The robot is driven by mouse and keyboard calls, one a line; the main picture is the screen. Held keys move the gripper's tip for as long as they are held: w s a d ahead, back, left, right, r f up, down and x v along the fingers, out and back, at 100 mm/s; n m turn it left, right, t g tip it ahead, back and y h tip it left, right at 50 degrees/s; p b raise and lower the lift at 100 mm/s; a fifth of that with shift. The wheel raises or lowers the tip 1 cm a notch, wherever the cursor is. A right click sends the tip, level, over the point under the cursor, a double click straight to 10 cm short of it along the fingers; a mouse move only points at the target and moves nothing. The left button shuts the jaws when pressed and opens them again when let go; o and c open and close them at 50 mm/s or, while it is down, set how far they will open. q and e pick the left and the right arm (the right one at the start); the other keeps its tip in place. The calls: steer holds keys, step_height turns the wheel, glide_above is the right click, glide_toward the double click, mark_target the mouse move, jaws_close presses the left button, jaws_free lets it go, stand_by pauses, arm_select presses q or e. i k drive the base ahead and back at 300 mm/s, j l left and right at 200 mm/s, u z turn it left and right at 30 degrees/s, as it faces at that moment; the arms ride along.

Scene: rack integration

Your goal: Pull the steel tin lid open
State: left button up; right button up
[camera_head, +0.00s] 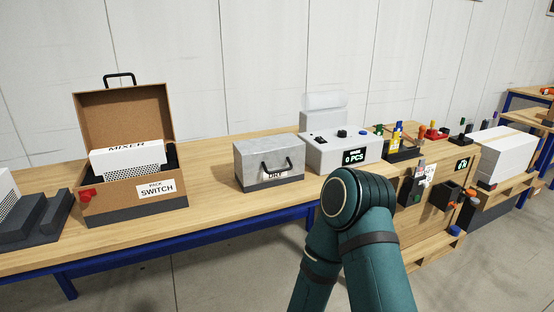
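The steel tin (254,165) is a grey metal box with a dark base, standing on the wooden bench. Its lid (268,149) looks shut. A black handle (276,168) is on its front, partly covering a label. My arm rises from the bottom, with its teal elbow in front of the bench to the right of the tin. Neither gripper is in view.
An open brown case (134,205) labelled SWITCH holds a white MIXER unit (127,157) to the left. A white counter machine (342,151) reading 0 PCS stands right beside the tin. The bench (215,200) is clear between case and tin. Tools and boxes stand farther right.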

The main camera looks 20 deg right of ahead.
mark_target(265, 154)
steer(key=z, duration=0.6)
steer(key=i+l+z, duration=0.1)
steer(key=z, duration=0.25)
steer(key=i+l+z, duration=0.15)
steer(key=z, duration=0.2)
steer(key=i+z, duration=0.15)
steer(key=z, duration=0.2)
steer(key=i+l, duration=0.05)
